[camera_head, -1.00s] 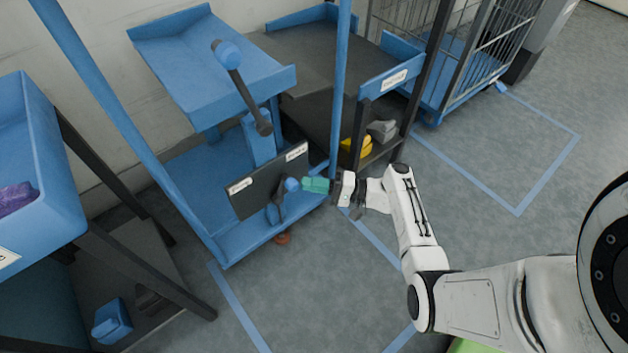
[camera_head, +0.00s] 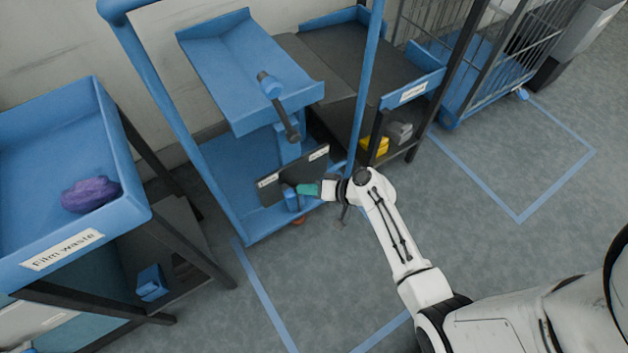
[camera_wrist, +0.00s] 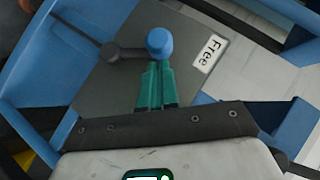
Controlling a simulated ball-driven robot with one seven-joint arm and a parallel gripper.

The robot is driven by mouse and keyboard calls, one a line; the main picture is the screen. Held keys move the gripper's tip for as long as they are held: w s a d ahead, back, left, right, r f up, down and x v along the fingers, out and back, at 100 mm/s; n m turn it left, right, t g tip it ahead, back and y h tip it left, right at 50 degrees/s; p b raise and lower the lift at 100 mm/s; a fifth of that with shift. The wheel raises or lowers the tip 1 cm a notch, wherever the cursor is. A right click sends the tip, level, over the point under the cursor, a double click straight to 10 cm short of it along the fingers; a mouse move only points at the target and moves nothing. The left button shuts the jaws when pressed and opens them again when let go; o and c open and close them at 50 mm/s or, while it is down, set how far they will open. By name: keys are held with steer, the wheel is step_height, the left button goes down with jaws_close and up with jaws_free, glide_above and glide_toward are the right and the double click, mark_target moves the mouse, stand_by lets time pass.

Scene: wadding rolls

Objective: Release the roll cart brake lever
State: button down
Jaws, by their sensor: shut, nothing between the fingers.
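The brake lever sits on a dark plate (camera_head: 306,167) at the front of the blue roll cart (camera_head: 226,170). In the wrist view the lever's grey arm runs from a dark pivot (camera_wrist: 110,52) to a round blue knob (camera_wrist: 158,42). The knob is beside the white label reading "Free" (camera_wrist: 210,52). My gripper (camera_wrist: 157,66) has green fingers, shut together with nothing between them. Their tips are right at the knob; I cannot tell whether they touch. In the head view the gripper (camera_head: 303,190) reaches in from the right, and the knob (camera_head: 289,196) is partly hidden.
A film waste bin (camera_head: 60,215) holding a purple bundle (camera_head: 90,194) stands at the left. A crank handle (camera_head: 277,100) rises over the cart. A dark shelf (camera_head: 372,115) and a wire cage cart (camera_head: 470,75) stand to the right. The floor in front is clear.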

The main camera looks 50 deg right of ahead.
steer(key=shift+w+a, duration=0.15)
steer(key=shift+a, duration=0.5)
steer(key=shift+a+f, duration=0.1)
steer(key=shift+a, duration=0.05)
